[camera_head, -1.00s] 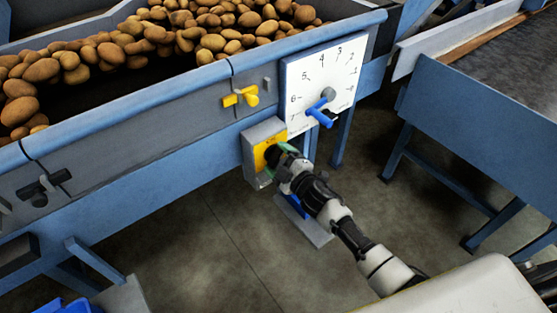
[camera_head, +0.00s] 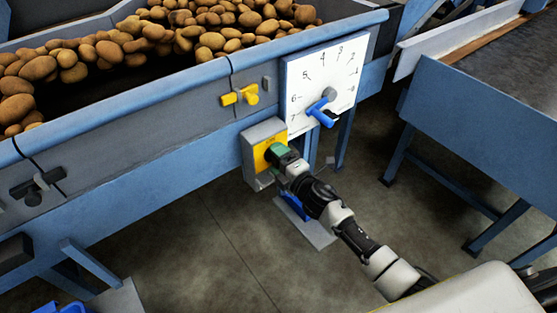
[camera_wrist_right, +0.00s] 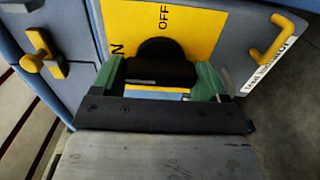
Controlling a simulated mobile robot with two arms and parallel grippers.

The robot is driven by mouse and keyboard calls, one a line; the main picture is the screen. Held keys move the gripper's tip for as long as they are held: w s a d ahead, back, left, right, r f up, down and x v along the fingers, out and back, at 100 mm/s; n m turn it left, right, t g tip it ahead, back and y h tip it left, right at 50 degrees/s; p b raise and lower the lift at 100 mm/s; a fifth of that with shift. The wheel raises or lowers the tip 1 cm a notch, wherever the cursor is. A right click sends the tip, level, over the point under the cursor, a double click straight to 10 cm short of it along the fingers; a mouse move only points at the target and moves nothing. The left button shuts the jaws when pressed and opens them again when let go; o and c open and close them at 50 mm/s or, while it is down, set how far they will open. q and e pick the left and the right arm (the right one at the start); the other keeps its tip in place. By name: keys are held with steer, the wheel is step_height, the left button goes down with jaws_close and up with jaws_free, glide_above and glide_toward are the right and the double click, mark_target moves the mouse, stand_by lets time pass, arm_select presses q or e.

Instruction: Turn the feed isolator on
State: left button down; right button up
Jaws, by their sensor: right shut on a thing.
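The feed isolator (camera_head: 249,153) is a grey box with a yellow plate below the white dial. In the right wrist view its yellow plate (camera_wrist_right: 204,32) carries the word OFF and part of another word ending in N. A black rotary knob (camera_wrist_right: 160,50) stands on the plate. My right gripper (camera_head: 273,152) is at the plate. In the wrist view its green fingers (camera_wrist_right: 160,80) lie on either side of the knob's bar, shut on it. The gripper hides most of the knob in the head view. My left gripper is out of view.
A white numbered dial (camera_head: 325,75) with a blue handle (camera_head: 321,115) is just above the isolator. A yellow handle (camera_head: 240,96) is on the blue-grey hopper panel, up and left. Potatoes (camera_head: 211,40) fill the hopper. A blue table (camera_head: 480,120) stands at right, with open floor between.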

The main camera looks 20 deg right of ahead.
steer(key=shift+f, duration=0.1)
stand_by(0.3)
steer(key=o, duration=0.9)
steer(key=v, duration=1.1)
